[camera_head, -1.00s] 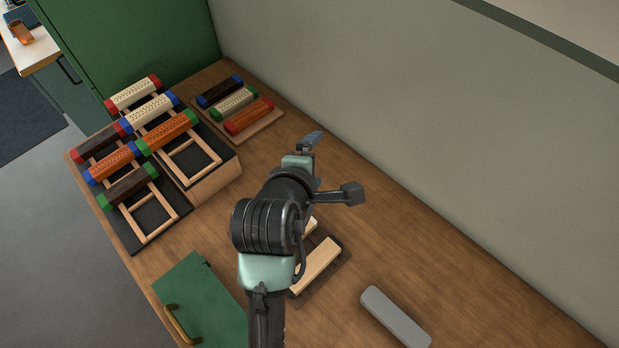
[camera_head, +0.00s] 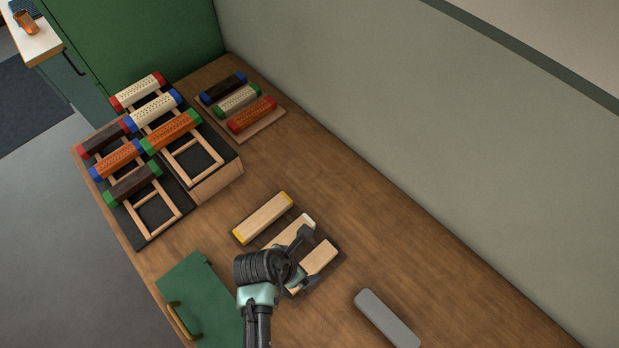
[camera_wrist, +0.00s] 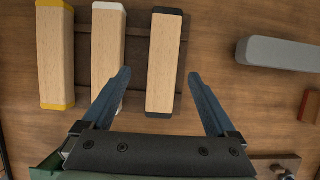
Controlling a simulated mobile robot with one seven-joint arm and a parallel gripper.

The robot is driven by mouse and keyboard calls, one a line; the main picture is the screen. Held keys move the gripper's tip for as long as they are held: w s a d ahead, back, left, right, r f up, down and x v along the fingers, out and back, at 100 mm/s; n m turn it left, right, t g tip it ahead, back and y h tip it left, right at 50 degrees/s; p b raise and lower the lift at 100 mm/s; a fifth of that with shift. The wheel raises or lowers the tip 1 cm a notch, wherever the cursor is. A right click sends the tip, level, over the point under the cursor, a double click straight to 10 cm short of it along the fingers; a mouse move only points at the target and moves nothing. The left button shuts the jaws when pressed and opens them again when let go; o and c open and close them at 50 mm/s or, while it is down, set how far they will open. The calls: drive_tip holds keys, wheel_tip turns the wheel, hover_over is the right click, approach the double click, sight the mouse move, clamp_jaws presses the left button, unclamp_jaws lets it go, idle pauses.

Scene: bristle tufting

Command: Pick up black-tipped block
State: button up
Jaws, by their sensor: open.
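The black-tipped block (camera_wrist: 165,62) is a pale wooden bar with black ends, the rightmost of three bars in the wrist view. In the head view it lies by my gripper (camera_head: 308,257), partly covered by it. In the wrist view my gripper (camera_wrist: 158,78) is open and empty. Its two fingers appear on either side of the black-tipped block, the left one overlapping the white-tipped block (camera_wrist: 107,55). I cannot tell how high the fingers are above the block. The yellow-tipped block (camera_wrist: 57,55) lies farther left; it also shows in the head view (camera_head: 263,218).
A dark tray (camera_wrist: 137,60) lies under the white-tipped and black-tipped blocks. A grey bar (camera_head: 387,318) lies to the right. Racks with coloured brushes (camera_head: 152,213) and a green-lidded box (camera_head: 205,295) stand left. The wooden table (camera_head: 400,250) is clear toward the wall.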

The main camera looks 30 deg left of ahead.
sight(309, 266)
drive_tip(key=x, duration=0.4)
drive_tip(key=shift+s+d+f, duration=0.2)
drive_tip(key=shift+s, duration=0.15)
drive_tip(key=shift+w+f, duration=0.25)
drive_tip(key=shift+f, duration=0.35)
clamp_jaws()
